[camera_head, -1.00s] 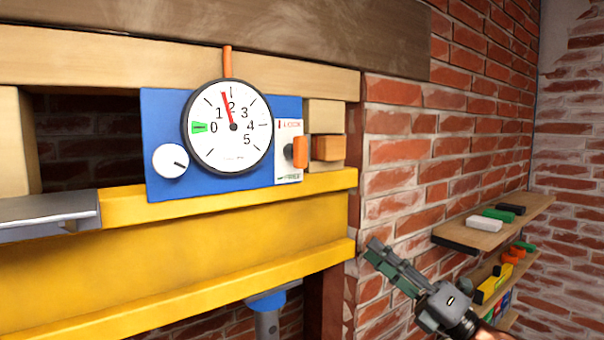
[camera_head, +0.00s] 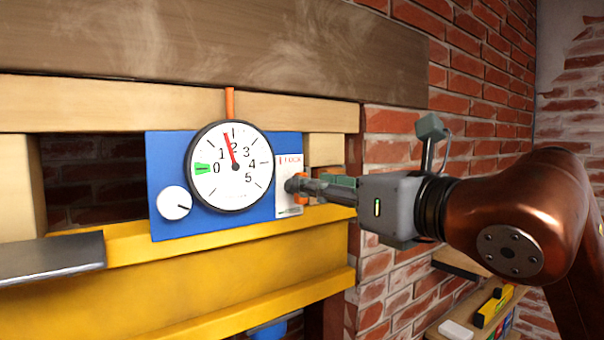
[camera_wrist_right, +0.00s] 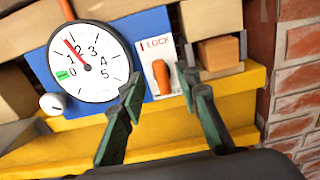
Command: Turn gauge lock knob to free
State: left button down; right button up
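The gauge (camera_head: 232,185) is a round white dial on a blue panel (camera_head: 170,222), its red needle near 2 and a green mark by 0. Right of it, a white plate marked LOCK (camera_head: 287,205) carries the orange lock knob (camera_wrist_right: 161,76). In the right wrist view the knob stands nearly upright, a little ahead of and between my right fingertips. My right gripper (camera_head: 300,186) is open at the plate and hides most of the knob in the head view; its two fingers (camera_wrist_right: 160,84) show apart. Contact cannot be told. My left gripper is not in view.
A small white dial (camera_head: 174,203) sits at the panel's lower left. A yellow beam (camera_head: 200,290) runs below, with a grey ledge (camera_head: 50,258) at left. A wooden block (camera_wrist_right: 218,52) juts out right of the plate. Shelves with small items (camera_head: 490,305) stand at lower right.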

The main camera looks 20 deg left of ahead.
aim_at(301, 204)
jog(key=p+x, duration=0.1)
jog(key=x, duration=0.4)
jog(key=shift+p, duration=0.4)
grip_shut()
